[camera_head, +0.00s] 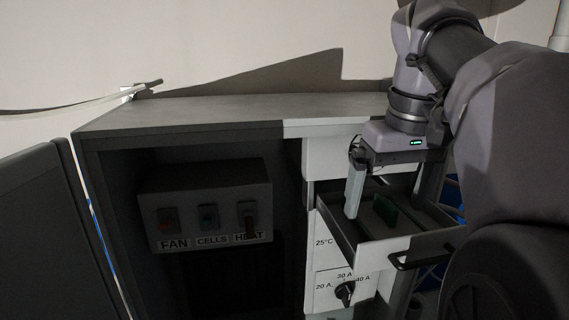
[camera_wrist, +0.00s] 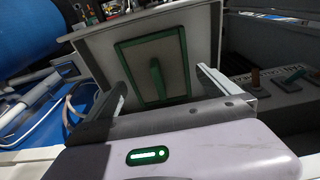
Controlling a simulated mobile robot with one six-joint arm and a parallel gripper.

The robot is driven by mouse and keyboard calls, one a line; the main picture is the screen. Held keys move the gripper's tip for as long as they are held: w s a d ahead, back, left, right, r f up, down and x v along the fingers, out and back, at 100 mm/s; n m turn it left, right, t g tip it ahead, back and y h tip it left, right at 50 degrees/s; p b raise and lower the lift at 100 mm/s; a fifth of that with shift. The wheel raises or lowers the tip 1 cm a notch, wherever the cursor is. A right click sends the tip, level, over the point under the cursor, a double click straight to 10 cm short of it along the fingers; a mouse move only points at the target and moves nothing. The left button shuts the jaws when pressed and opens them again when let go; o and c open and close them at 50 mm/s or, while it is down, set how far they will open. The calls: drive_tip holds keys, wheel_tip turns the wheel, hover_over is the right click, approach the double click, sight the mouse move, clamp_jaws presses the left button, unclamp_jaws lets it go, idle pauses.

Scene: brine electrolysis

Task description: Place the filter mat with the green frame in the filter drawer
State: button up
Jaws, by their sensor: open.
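The filter mat with the green frame (camera_wrist: 128,55) lies inside the open filter drawer (camera_head: 385,246). In the wrist view its green frame and raised green handle (camera_wrist: 157,79) face me. In the head view the green handle (camera_head: 385,211) shows between the drawer walls. My gripper (camera_wrist: 162,78) is open over the drawer, one finger on each side of the handle and apart from it. The drawer's light wall also shows in the wrist view (camera_wrist: 90,48). Whether the mat sits fully flat cannot be told.
A control box (camera_head: 205,212) labelled FAN, CELLS and HEAT is in the cabinet's dark recess at left. A dial (camera_head: 345,292) is below the drawer. The cabinet top (camera_head: 240,108) is bare. A dark door panel (camera_head: 60,240) stands at far left.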

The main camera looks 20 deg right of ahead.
sight(395, 208)
wheel_tip(395, 208, up, 11)
drive_tip(key=s+p, duration=0.1)
drive_tip(key=s, duration=0.1)
drive_tip(key=shift+p, duration=0.4)
drive_tip(key=shift+a, duration=0.1)
